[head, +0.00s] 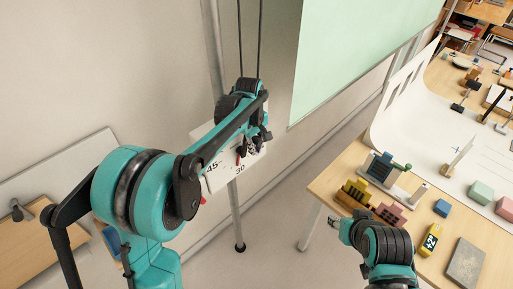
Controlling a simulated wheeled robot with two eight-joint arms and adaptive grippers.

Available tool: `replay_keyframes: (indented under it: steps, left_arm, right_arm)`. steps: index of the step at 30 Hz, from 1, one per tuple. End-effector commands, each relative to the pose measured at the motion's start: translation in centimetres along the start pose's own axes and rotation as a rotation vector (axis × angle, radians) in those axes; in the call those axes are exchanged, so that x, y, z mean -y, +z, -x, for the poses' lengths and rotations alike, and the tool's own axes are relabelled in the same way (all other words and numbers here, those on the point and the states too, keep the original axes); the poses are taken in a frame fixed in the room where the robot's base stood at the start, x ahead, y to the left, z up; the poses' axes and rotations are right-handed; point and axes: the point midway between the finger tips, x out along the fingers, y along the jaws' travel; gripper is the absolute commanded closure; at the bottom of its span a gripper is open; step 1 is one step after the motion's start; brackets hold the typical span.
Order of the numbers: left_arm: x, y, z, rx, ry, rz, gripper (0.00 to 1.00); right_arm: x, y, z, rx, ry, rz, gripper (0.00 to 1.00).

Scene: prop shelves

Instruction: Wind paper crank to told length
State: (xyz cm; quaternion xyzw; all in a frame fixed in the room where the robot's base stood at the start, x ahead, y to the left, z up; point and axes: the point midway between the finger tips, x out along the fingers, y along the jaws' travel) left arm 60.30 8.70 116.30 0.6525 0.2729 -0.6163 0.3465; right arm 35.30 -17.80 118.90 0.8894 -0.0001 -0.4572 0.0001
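A white panel (218,178) with the marks 45 and 30 and a small red part stands beside a grey pole, mostly behind my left arm. My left gripper (253,148) is in front of its upper right part; whether its fingers hold anything is too small to tell. Two dark cords (260,40) hang from above down to behind that gripper. A pale green sheet (350,45) hangs at the upper middle. No crank handle shows clearly; my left arm may cover it. My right gripper (342,229) is low, by the table's near left corner, its finger state unclear.
The wooden table (325,186) at right carries a white curved sheet (405,125), a dark blue block with a green-knobbed lever (383,168), yellow and pink pieces, a yellow device (431,239) and a grey slab (465,262). Floor is clear between the pole and table.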

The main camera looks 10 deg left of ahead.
Motion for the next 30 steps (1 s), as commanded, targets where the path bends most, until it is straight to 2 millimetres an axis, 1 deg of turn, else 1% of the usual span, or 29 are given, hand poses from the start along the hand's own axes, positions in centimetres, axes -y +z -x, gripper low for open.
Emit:
replay_keyframes:
  steps: [1, 3, 11, 14, 17, 20, 24, 27, 30]
  left_arm:
    - [0.1, 0.2, -0.2, 0.003, -0.003, -0.001, 0.76]
    - [0.1, 0.1, -0.2, 0.003, -0.003, -0.001, 0.6]
    - [0.0, 0.1, -0.1, 0.001, -0.001, 0.0, 0.6]
    - [0.0, 0.0, 0.4, 0.001, -0.001, 0.0, 0.6]
    - [0.0, 0.0, 1.7, 0.001, -0.001, 0.0, 0.6]
    - [0.0, 0.1, 3.7, 0.001, -0.001, 0.0, 0.6]
    - [0.0, 0.1, 6.9, 0.001, -0.001, 0.0, 0.6]
    - [0.1, 0.1, 8.9, 0.001, -0.001, 0.0, 0.6]
    - [0.0, 0.1, 10.4, 0.002, -0.001, 0.0, 0.6]
  right_arm:
    - [0.0, 0.0, -0.1, 0.0, 0.0, 0.0, 0.57]
    - [0.0, 0.0, -0.1, 0.0, 0.0, 0.0, 0.57]
    - [0.0, 0.0, 0.0, 0.0, 0.0, 0.0, 0.57]
    - [0.0, 0.0, 0.0, 0.0, 0.0, 0.0, 0.57]
    - [0.0, 0.0, 0.0, 0.0, 0.0, 0.0, 0.57]
    - [0.0, 0.0, 0.0, 0.0, 0.0, 0.0, 0.57]
    - [0.0, 0.0, 0.0, 0.0, 0.0, 0.0, 0.57]
    - [0.0, 0.0, 0.0, 0.0, 0.0, 0.0, 0.57]
    - [0.0, 0.0, 0.0, 0.0, 0.0, 0.0, 0.57]
